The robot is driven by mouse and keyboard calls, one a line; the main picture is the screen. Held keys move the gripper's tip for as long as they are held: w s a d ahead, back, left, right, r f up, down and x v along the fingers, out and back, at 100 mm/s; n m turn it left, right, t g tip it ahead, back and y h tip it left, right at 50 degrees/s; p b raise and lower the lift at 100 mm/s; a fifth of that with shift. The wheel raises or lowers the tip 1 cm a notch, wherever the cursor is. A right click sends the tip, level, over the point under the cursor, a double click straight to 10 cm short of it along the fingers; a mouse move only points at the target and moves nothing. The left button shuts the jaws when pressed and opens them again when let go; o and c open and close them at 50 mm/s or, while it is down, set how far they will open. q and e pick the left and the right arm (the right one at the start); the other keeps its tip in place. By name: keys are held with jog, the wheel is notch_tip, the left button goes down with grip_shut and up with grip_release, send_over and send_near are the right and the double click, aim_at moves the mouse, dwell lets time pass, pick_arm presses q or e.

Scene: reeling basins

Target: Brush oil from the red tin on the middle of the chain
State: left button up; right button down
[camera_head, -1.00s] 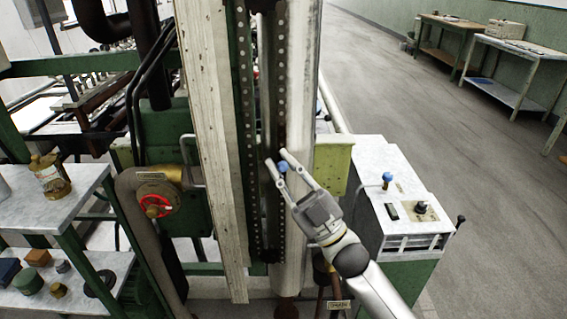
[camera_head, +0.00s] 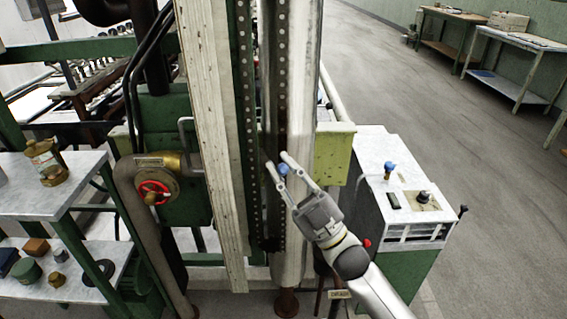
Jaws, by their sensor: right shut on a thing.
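My right gripper (camera_head: 283,172) is shut on a small blue-ended thing (camera_head: 283,169), which looks like the brush seen end-on. Its bristles are hidden. The gripper is in front of the tall upright machine column. Two dark strips with rows of pale dots run down this column, one on the left (camera_head: 249,130) and one on the right (camera_head: 283,60); they look like the chain's runs. The fingers overlap the lower part of the right strip; I cannot tell whether anything touches it. I cannot make out a red tin. My left gripper is not in view.
A grey-topped cabinet (camera_head: 362,150) with knobs stands right of the column. A red handwheel (camera_head: 152,192) on a pipe is at left. A shelf (camera_head: 20,195) at far left holds a brass-coloured container (camera_head: 46,160) and several small items below. Open floor (camera_head: 480,160) lies to the right.

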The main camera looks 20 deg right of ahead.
jog(key=s, duration=0.2)
jog(key=shift+s+a+r+p, duration=0.1)
jog(key=shift+s+a+p, duration=0.3)
jog(key=shift+s+a, duration=0.15)
jog(key=shift+s, duration=0.4)
jog(key=shift+s+a, duration=0.15)
jog(key=shift+s, duration=0.35)
jog(key=s, duration=0.1)
jog(key=s+a+p, duration=0.1)
jog(key=shift+s, duration=0.4)
jog(key=shift+d+r, duration=0.1)
